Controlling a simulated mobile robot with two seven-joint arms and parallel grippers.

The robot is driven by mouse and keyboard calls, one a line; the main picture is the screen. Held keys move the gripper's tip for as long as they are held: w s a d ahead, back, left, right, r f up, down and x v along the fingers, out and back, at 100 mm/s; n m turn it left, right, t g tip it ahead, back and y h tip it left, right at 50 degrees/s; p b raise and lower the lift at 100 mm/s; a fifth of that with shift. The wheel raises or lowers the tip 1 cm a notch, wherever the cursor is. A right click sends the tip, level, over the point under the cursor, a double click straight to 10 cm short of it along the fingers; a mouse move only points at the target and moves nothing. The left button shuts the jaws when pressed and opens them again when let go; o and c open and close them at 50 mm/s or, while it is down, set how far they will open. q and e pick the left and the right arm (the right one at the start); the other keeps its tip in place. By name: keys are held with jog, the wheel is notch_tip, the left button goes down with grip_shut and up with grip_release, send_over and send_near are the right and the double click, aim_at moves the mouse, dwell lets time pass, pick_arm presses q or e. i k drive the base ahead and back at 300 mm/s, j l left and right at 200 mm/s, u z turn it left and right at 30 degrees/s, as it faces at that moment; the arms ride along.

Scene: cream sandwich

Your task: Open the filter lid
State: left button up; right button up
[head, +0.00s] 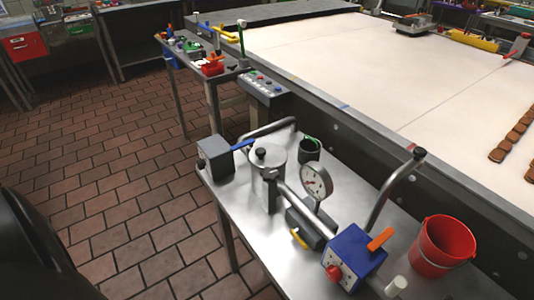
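The filter (272,190) is a metal cylinder on the steel table, in line with the pipework. Its round lid (267,158) with a dark knob on top sits over the cylinder and looks closed. A clamp or latch part (270,174) shows at its front, too small to make out. Neither of my grippers is in view.
The steel table (245,215) also carries a grey box with a blue lever (215,158), a dark cup (310,149), a pressure gauge (316,180), a blue box with an orange lever (352,255) and a red bucket (443,246). The tiled floor (120,180) left of it is clear.

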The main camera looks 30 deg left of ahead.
aim_at(261, 156)
jog(key=j, duration=0.95)
jog(key=i+j+z, duration=0.1)
jog(key=j, duration=0.85)
jog(key=i+l, duration=0.15)
jog(key=l, duration=0.2)
jog(key=i+l, duration=0.1)
jog(key=l, duration=0.25)
